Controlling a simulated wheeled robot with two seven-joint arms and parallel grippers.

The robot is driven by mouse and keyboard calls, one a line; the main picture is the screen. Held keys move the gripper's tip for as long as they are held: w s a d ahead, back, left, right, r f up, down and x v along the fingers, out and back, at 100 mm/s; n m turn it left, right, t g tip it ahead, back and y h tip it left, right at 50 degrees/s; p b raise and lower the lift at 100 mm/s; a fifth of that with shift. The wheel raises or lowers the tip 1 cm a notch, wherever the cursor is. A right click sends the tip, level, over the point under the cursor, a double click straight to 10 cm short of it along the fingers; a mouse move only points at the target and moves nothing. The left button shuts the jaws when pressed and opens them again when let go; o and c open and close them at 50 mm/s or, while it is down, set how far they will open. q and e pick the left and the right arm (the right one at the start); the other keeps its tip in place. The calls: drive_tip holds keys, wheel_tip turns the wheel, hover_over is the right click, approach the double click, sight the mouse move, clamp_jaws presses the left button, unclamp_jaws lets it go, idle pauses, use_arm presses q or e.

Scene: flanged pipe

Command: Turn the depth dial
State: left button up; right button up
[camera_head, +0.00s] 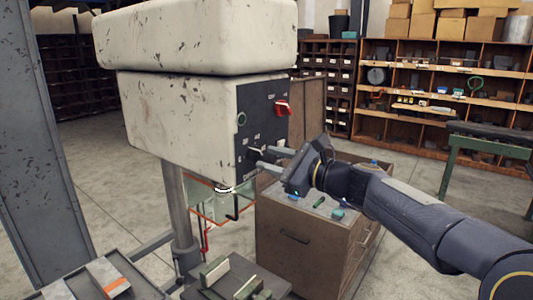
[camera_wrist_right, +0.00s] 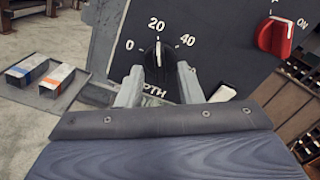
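The depth dial (camera_wrist_right: 158,56) is a black knob on the dark control panel (camera_wrist_right: 215,30), with a scale reading 0, 20 and 40. Its white mark points up, close to 20. Part of the "DEPTH" lettering below it is hidden by my right gripper (camera_wrist_right: 158,80). That gripper is open, its two fingers on either side of the dial's lower part, with gaps visible. I cannot tell how deep the fingertips reach. In the head view, my right gripper (camera_head: 268,160) is at the panel's lower part, and the dial is hard to make out. My left gripper is not in view.
A red switch knob (camera_head: 283,107) sits higher on the panel of the cream machine (camera_head: 180,120). A brown cabinet (camera_head: 300,245) with small items on top stands below my right arm. Trays with blocks (camera_head: 105,275) lie at the lower left. A green workbench (camera_head: 490,143) stands right.

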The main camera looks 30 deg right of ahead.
drive_tip(key=shift+w+a, duration=0.25)
drive_tip(key=shift+w, duration=0.4)
clamp_jaws()
